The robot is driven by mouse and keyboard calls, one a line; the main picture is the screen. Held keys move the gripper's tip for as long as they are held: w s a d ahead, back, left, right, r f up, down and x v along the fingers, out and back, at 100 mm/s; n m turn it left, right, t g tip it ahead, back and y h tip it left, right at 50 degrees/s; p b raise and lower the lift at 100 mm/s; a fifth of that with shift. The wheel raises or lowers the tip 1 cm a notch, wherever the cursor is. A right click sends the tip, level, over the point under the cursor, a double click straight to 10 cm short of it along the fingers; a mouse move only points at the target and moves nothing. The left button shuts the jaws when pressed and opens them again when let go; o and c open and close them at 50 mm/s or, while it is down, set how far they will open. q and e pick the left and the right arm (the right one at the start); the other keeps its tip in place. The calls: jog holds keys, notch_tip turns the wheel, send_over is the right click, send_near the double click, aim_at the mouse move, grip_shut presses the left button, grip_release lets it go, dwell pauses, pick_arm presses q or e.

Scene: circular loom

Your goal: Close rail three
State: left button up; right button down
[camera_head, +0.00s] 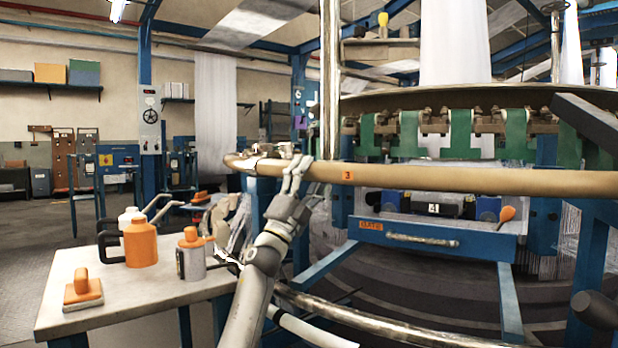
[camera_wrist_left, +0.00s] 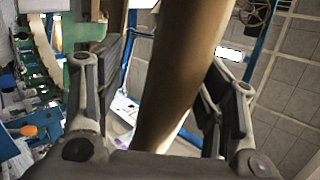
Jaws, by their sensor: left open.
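Rail three is a long tan tube (camera_head: 480,180) with an orange "3" label, running across the front of the loom in the head view. Its left end meets a metal fitting (camera_head: 268,152) near the chrome post. My left gripper (camera_head: 297,172) is at the rail near that end, left of the label. In the left wrist view the rail (camera_wrist_left: 180,75) passes between the two spread fingers of the left gripper (camera_wrist_left: 163,85). The fingers stand apart on both sides of the rail, with gaps visible. My right gripper is not in view.
A side table (camera_head: 120,298) at left holds an orange bottle (camera_head: 140,245), an orange-handled block (camera_head: 83,290) and a grey can (camera_head: 193,258). A vertical chrome post (camera_head: 330,80) rises beside my left gripper. A blue drawer front (camera_head: 436,240) sits below the rail.

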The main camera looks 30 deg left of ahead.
pick_arm(q)
jog(key=shift+s+f, duration=0.15)
jog(key=shift+f, duration=0.05)
jog(key=s+a, duration=0.1)
jog(key=s, duration=1.1)
jog(key=shift+s+a+f, duration=0.15)
jog(key=shift+s+f, duration=0.05)
jog(key=shift+f, duration=0.1)
